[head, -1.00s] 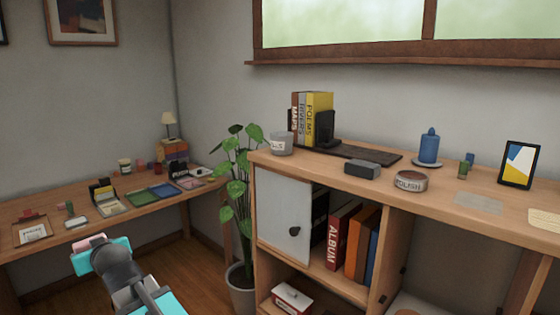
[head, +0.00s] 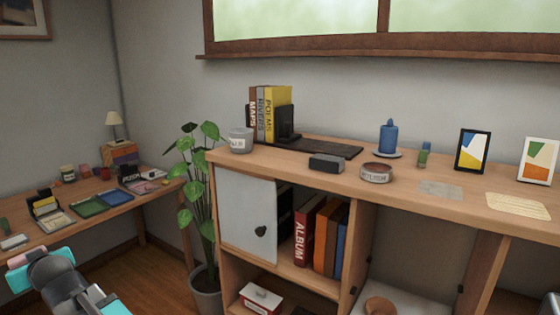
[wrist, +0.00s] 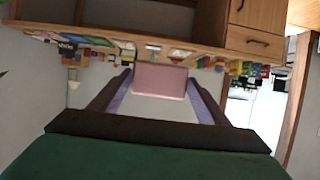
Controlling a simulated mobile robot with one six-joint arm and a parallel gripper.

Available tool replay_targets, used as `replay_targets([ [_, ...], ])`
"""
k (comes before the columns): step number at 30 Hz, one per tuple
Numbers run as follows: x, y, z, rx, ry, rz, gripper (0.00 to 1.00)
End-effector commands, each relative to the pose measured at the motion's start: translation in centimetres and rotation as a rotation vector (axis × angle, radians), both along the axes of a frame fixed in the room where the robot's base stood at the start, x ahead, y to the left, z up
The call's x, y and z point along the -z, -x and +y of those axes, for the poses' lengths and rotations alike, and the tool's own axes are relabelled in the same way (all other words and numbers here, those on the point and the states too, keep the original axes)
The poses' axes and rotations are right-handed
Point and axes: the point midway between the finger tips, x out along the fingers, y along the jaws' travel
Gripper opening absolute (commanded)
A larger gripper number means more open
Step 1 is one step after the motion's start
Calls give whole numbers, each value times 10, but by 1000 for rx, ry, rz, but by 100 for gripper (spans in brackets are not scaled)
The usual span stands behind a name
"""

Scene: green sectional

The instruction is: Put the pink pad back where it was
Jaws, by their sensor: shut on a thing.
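The pink pad (wrist: 160,80) is between the two fingers of my gripper (wrist: 158,92) in the wrist view, held by its sides. In the head view the pink pad (head: 27,256) shows as a small pink patch beyond my teal gripper (head: 24,270) at the lower left edge. My gripper is shut on the pad, near the front of the left desk in the picture; the gap to the desk cannot be judged. The pad's far side is hidden.
The left desk (head: 125,208) holds green and blue trays (head: 100,203), a notepad and a lamp (head: 114,126). A potted plant (head: 190,190) stands between it and the sideboard (head: 400,183). The sideboard carries books, a candle, a tin and frames, with clear patches along its front.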

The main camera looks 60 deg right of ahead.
Motion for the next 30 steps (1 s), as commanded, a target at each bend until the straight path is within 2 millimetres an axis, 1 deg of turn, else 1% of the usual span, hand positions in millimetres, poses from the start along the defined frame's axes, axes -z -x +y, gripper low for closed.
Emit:
replay_targets([
  [4, -8, 2, -16, 37, 0, 16, 52],
  [7, -16, 5, -37, 89, -1, 44, 52],
  [11, -30, 14, -78, 205, -9, 104, 52],
  [12, -35, 18, -93, 250, -15, 127, 52],
  [15, -45, 29, -126, 366, -34, 188, 52],
  [18, -55, 41, -156, 481, -60, 247, 52],
  [24, -73, 67, -207, 710, -134, 358, 52],
  [30, -92, 96, -251, 948, -245, 463, 52],
])
